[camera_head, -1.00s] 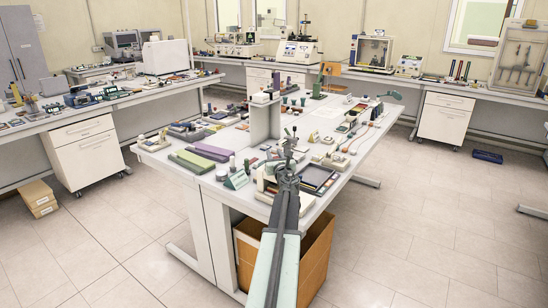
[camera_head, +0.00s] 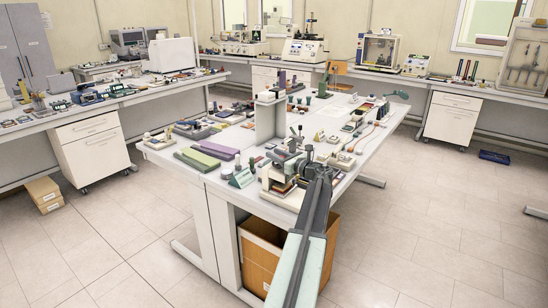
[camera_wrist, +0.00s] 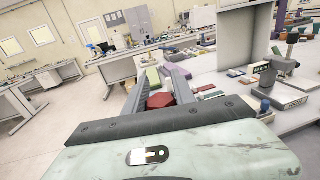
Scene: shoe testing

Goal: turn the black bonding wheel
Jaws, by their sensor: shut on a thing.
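My gripper (camera_head: 308,160) is at the near end of the central bench, beside a small bench device with a pale base (camera_head: 280,198) and dark upright parts. In the wrist view my two grey fingers (camera_wrist: 160,80) stand a little apart, with a dark red thing (camera_wrist: 160,100) showing between them. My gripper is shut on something. I cannot tell whether it is the black bonding wheel, as my own fingers and wrist cover that spot in the head view.
A cardboard box (camera_head: 255,258) sits under the bench.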

